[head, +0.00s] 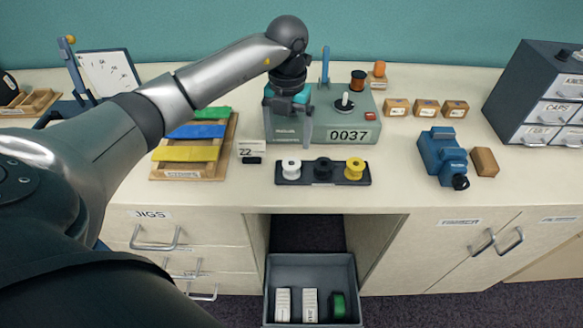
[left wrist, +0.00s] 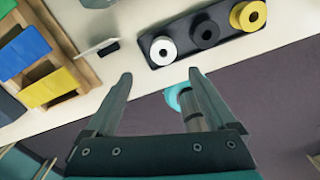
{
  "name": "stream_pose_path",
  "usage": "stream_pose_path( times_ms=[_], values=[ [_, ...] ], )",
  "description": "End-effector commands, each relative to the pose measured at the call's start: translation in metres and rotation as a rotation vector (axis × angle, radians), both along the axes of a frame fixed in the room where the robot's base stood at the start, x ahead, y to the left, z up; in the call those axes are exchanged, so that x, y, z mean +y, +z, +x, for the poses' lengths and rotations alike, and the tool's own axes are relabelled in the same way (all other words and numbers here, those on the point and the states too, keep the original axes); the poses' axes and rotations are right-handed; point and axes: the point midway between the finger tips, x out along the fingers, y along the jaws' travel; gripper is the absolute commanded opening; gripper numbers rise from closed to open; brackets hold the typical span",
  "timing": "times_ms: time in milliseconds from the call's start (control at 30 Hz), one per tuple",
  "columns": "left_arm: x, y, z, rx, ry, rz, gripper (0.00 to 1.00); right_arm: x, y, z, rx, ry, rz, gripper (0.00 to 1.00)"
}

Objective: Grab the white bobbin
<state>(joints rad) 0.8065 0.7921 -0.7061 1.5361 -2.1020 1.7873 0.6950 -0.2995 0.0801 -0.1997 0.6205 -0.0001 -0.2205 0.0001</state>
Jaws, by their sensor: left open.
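The white bobbin (head: 291,169) stands at the left end of a dark tray (head: 307,183) on the counter, beside a black bobbin (head: 323,168) and a yellow bobbin (head: 354,169). My left gripper (head: 288,126) is open and empty, above the counter in front of the grey box. In the left wrist view the white bobbin (left wrist: 154,51) appears just beyond the tips of my left gripper (left wrist: 160,73), roughly centred between the fingers and apart from them. My right gripper is not in view.
A grey box (head: 283,131) marked 0037 stands behind the tray. A wooden rack with coloured strips (head: 185,153) is at left, with a small 22 card (head: 251,147) between. A blue tool (head: 441,155) lies at right. A grey bin (head: 313,264) sits below the counter's edge.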

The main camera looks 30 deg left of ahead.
Motion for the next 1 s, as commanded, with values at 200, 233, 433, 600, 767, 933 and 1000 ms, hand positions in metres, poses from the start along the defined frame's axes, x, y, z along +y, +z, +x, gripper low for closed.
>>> stream_pose_path(
  times_ms=[200, 233, 433, 600, 767, 933, 1000],
  values=[
    [-0.001, -0.03, 0.0, 0.0, -0.001, -0.002, 0.9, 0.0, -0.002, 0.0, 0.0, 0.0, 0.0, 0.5],
    [-0.001, -0.031, 0.0, -0.001, -0.001, -0.003, 0.9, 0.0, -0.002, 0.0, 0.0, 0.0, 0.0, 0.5],
    [-0.004, -0.049, 0.002, 0.002, -0.002, -0.004, 0.9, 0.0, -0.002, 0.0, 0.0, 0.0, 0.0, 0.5],
    [-0.005, -0.075, 0.005, 0.001, -0.001, -0.003, 0.9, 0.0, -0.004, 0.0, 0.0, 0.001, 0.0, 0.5],
    [-0.005, -0.085, 0.005, -0.002, -0.002, -0.003, 0.9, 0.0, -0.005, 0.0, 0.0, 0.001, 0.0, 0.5],
    [-0.005, -0.085, 0.006, -0.002, -0.002, -0.003, 0.9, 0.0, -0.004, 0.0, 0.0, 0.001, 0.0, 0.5],
    [-0.005, -0.084, 0.006, -0.002, -0.002, -0.003, 0.85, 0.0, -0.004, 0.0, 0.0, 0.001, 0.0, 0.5]
  ],
)
